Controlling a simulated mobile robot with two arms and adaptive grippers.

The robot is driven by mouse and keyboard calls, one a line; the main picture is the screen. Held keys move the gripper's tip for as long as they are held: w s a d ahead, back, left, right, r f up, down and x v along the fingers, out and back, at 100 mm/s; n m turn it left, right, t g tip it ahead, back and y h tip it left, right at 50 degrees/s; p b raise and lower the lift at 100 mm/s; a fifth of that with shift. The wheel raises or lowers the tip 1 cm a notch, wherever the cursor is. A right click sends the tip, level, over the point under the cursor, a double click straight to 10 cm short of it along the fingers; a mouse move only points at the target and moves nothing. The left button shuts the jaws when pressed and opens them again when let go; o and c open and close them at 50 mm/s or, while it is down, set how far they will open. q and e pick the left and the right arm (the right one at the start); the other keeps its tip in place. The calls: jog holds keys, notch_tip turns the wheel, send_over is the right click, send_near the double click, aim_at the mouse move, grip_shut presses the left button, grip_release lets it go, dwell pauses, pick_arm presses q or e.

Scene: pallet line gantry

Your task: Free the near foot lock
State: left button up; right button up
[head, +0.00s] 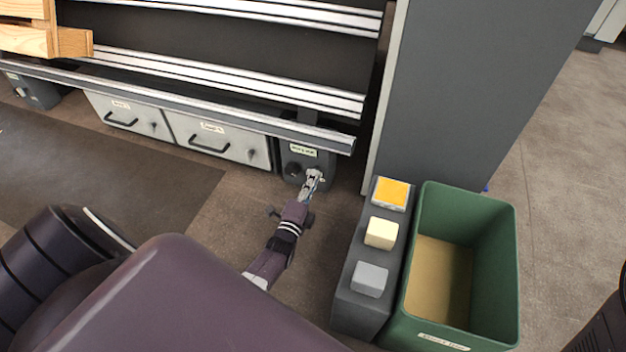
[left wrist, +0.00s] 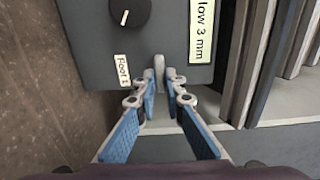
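The near foot block (head: 307,165) is a dark grey box under the right end of the rail, with a label on top. In the left wrist view its face (left wrist: 185,75) carries a black dial (left wrist: 130,12) with a white mark. A small label reading "Foot l..." sits below the dial. A small light grey lever (left wrist: 159,66) stands out beside that label. My left gripper (head: 313,178) is at this face. In the left wrist view its blue-padded fingers (left wrist: 160,80) close in on both sides of the lever, seemingly touching it. My right gripper is not in view.
A dark pedestal (head: 345,285) with orange, cream and grey blocks on top stands right of my left arm. A green bin (head: 505,265) is beside it. A grey column (head: 440,90) rises behind. Two drawers (head: 215,138) are left of the foot. Wooden pallet parts (head: 45,40) lie upper left.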

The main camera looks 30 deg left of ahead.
pick_arm(q)
jog(key=o, duration=0.4)
jog(key=shift+d, duration=0.1)
